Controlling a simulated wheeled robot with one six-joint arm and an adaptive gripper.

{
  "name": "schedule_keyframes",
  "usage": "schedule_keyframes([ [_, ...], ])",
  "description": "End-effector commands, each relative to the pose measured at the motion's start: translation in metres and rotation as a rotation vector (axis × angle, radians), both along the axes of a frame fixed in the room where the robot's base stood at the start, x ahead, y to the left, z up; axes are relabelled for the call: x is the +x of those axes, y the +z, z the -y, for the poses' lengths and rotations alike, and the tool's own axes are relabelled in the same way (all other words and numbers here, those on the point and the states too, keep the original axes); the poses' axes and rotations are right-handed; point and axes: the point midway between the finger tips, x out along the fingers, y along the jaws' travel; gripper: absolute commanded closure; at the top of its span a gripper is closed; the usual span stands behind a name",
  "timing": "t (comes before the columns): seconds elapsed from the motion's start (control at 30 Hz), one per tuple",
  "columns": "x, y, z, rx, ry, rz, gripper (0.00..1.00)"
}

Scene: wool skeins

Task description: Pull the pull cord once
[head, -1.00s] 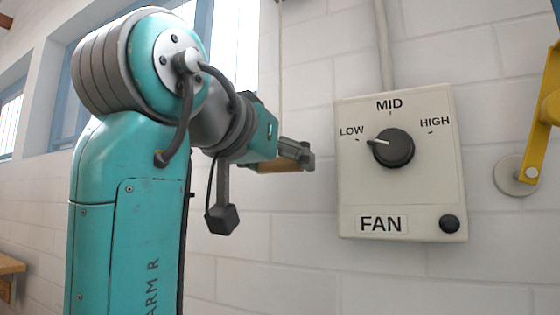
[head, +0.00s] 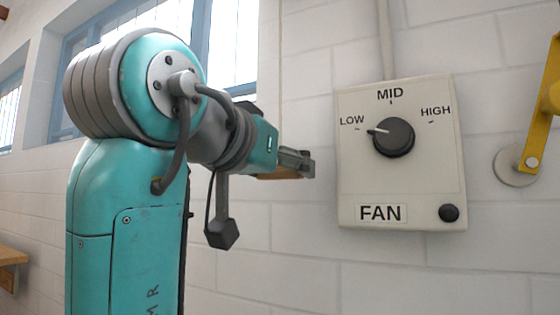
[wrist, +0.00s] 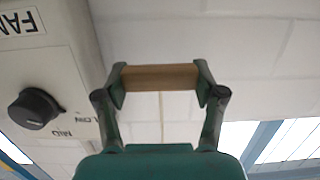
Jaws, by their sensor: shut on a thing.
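My gripper (head: 298,162) is at the wall, left of the fan box. In the wrist view my gripper (wrist: 161,85) has a finger at each end of a short wooden handle (wrist: 160,76) and is shut on it. The wooden handle also shows partly below the fingers in the head view (head: 282,173). A thin pale cord (wrist: 161,108) runs from the handle in the wrist view. In the head view the cord (head: 281,60) hangs along the wall above my gripper.
A cream fan box (head: 352,180) with a black knob (head: 394,137) is close to the right of my gripper; its pointer is toward LOW. A yellow lever (head: 543,120) is farther right. Windows (head: 232,50) are behind my arm. The wall below is clear.

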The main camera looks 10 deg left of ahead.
Motion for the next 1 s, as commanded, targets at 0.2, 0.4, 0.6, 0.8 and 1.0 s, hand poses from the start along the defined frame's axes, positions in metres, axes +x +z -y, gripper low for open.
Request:
schedule_keyframes([
  [0.2,0.001,-0.009,0.000,-0.002,0.000,-0.002,0.64],
  [0.4,0.001,-0.009,0.000,-0.001,0.000,-0.001,0.64],
  [0.6,0.001,-0.003,0.000,-0.001,0.000,-0.001,0.64],
  [0.8,0.000,0.006,0.000,-0.001,0.000,-0.001,0.64],
  [1.0,0.000,0.014,0.000,-0.001,0.000,-0.001,0.64],
])
